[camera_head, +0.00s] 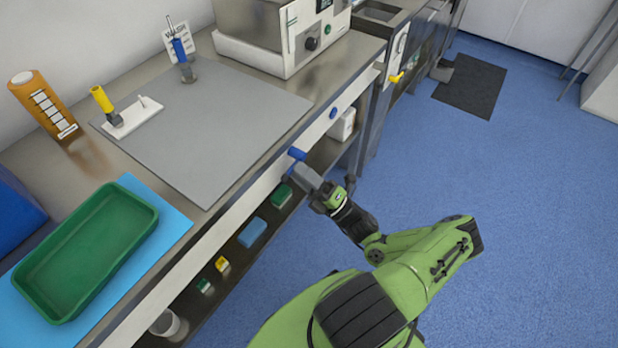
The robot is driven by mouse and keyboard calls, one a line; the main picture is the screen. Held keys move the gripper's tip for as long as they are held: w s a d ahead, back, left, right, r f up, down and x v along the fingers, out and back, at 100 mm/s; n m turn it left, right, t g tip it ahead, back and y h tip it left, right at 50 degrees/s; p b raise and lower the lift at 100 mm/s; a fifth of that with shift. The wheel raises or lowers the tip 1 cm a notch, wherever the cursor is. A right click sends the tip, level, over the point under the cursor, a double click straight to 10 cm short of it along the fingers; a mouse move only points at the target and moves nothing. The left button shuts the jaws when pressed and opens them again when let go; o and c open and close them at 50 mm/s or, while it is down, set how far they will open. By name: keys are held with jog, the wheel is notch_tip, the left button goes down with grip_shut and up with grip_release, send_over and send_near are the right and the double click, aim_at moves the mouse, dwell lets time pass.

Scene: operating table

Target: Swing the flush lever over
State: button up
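I cannot tell for certain which part is the flush lever, as the only readable label says WASH. A yellow-handled lever (397,77) sticks out at the sink unit's front, below a small white panel (400,42). Another yellow handle (102,99) stands tilted on a white base plate on the table. A blue-handled lever (180,50) stands on a grey base beside the WASH label. My gripper (301,165) is at the table's front edge, well apart from these levers. A blue piece (297,153) shows at its tip; I cannot tell whether it is held.
A green tray (148,222) lies on a blue mat, with an orange bottle (42,104) behind. A grey mat (215,125) covers the table's middle. A white machine (280,58) stands at the back. A lower shelf holds small items. The blue floor at right is largely clear.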

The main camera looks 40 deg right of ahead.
jog(key=b+v, duration=0.2)
jog(key=v, duration=1.3)
jog(key=shift+s+f, duration=0.2)
jog(key=shift+f, duration=0.05)
jog(key=w+a+r+n+g+h, duration=0.15)
jog(key=a+r+n+g, duration=0.35)
jog(key=n+g, duration=0.85)
jog(key=w+a+r+n+g+h, duration=0.1)
jog(key=w+a+r+n+g, duration=0.2)
jog(key=a+n+g, duration=0.95)
jog(key=s+a+r+n+t+h, duration=0.1)
jog(key=s+r+n+t+h, duration=0.35)
jog(key=r+n, duration=0.5)
jog(key=s+r+n+t+h, duration=0.35)
jog(key=r+n+t, duration=0.2)
jog(key=n, duration=0.65)
notch_tip(320, 180, up, 14)
jog(key=p, duration=1.3)
jog(key=shift+s+a+r+g, duration=0.15)
jog(key=shift+s+r+g, duration=0.1)
jog(key=shift+s+g, duration=0.15)
